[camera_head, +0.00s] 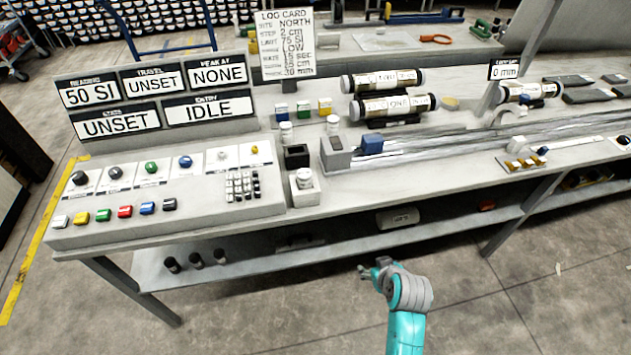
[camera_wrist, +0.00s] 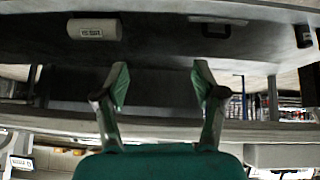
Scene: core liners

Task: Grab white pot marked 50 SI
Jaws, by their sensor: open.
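Several small white pots stand on the bench in the head view. One white pot (camera_head: 304,179) is in a white holder at the front edge, another (camera_head: 286,133) is behind a black block, and a third (camera_head: 332,124) is to its right. Any marks on them are too small to read, so I cannot tell which is marked 50 SI. My gripper (camera_head: 374,270) is in front of the bench, below its top and apart from the pots. In the wrist view my gripper (camera_wrist: 161,85) is open, with nothing between its fingers. No pot can be made out there.
A display panel (camera_head: 92,93) reads 50 SI at the left, above a console of knobs and buttons (camera_head: 160,180). A lower shelf (camera_head: 340,236) holds a white labelled box (camera_head: 398,218), which the wrist view also shows (camera_wrist: 95,28). The floor before the bench is clear.

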